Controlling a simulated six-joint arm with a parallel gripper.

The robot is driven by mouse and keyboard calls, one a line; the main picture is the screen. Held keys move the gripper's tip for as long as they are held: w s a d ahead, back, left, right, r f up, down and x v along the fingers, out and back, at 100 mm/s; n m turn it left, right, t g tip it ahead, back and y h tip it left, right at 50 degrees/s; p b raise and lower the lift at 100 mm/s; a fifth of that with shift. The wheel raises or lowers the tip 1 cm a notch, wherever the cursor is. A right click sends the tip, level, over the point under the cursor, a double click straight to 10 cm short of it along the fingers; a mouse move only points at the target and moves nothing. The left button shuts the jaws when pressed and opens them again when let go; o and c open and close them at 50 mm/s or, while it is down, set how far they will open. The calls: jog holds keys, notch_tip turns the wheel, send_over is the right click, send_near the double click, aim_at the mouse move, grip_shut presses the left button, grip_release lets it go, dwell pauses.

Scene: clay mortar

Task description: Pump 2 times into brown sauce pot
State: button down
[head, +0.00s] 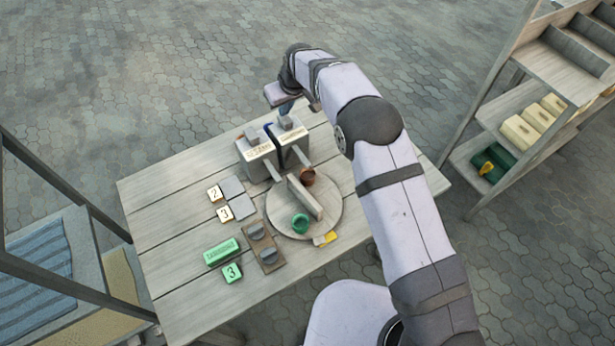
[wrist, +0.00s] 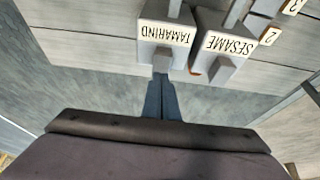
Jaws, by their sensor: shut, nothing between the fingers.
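The brown pot (head: 307,176) stands on a round wooden board (head: 330,215), near the spouts of two dispensers. The grey dispenser labelled SESAME (head: 259,152) is on the left in the head view; it also shows in the wrist view (wrist: 228,45). The dispenser labelled TAMARIND (head: 291,136) is right beside it and also shows in the wrist view (wrist: 165,33). My gripper (wrist: 161,80) is shut and empty, its fingertips close to a grey block at the TAMARIND dispenser. I cannot tell whether they touch. In the head view, my wrist partly hides the fingers.
A green pot (head: 300,223) shares the round board, with an upright wooden divider (head: 304,197) between the pots. Numbered tiles (head: 215,193), a green label block (head: 221,252) and a plate with two grey knobs (head: 268,256) lie left. A shelf (head: 510,125) stands at right.

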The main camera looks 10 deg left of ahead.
jog(key=shift+r+p, duration=1.45)
jog(key=shift+r, duration=1.05)
jog(key=s+d+r+m+h, duration=0.1)
jog(key=s+d+r+m, duration=0.15)
jog(key=d, duration=0.55)
jog(key=s+d+r+m+g, duration=0.1)
jog(key=s+d, duration=0.3)
jog(key=d, duration=0.4)
jog(key=s+d+r+m+h, duration=0.1)
jog(key=s+d+r, duration=0.15)
jog(key=d, duration=0.55)
jog(key=s+d+f+m, duration=0.1)
jog(key=s+d, duration=0.3)
jog(key=s, duration=0.3)
jog(key=s+d+f+m+g, duration=0.1)
jog(key=s+d+m, duration=0.1)
jog(key=s+d, duration=0.3)
jog(key=s+d+f+m+g+h, duration=0.1)
jog(key=s+d, duration=0.4)
jog(key=s, duration=0.6)
